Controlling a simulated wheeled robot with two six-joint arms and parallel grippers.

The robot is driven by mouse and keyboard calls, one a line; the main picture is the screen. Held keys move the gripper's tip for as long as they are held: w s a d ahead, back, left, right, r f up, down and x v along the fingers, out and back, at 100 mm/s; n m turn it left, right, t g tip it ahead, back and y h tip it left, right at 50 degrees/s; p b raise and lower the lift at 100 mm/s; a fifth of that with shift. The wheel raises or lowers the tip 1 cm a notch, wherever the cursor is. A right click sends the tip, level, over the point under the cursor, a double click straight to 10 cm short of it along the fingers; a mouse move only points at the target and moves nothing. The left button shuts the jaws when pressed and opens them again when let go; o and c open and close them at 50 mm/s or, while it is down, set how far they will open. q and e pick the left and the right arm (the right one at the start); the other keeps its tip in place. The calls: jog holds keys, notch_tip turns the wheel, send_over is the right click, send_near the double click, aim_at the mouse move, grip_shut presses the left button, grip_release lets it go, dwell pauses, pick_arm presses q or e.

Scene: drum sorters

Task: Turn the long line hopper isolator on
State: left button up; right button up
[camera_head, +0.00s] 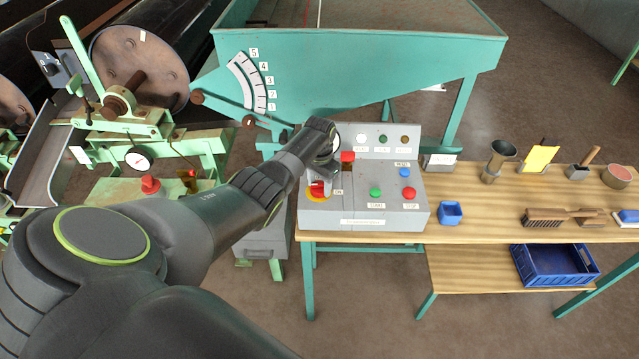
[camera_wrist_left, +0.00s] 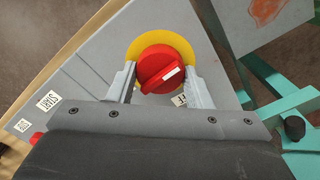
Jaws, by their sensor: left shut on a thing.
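The isolator is a red rotary knob (camera_head: 317,187) on a yellow disc, at the left front of a grey control box (camera_head: 395,213) on the wooden bench. In the left wrist view the red knob (camera_wrist_left: 163,70) sits on its yellow disc (camera_wrist_left: 187,43), with a white mark on its grip bar. My left gripper (camera_wrist_left: 163,86) is shut on the knob, one finger on each side. In the head view my left arm reaches in from the left, and its gripper (camera_head: 322,175) is at the knob and partly hides it. My right gripper is not in view.
The box also carries a green button (camera_head: 376,192), a red button (camera_head: 409,193), a blue button (camera_head: 405,172) and lamps on its back panel. A blue cup (camera_head: 450,213), a brush (camera_head: 545,216) and other items stand to the right. A green hopper (camera_head: 390,80) stands behind.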

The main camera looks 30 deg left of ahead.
aim_at(320, 184)
pick_arm(q)
jog(key=shift+w+r, duration=0.1)
jog(key=o, duration=1)
jog(key=shift+r, duration=0.55)
notch_tip(320, 184, up, 16)
jog(key=shift+r+b, duration=0.15)
jog(key=shift+b, duration=0.95)
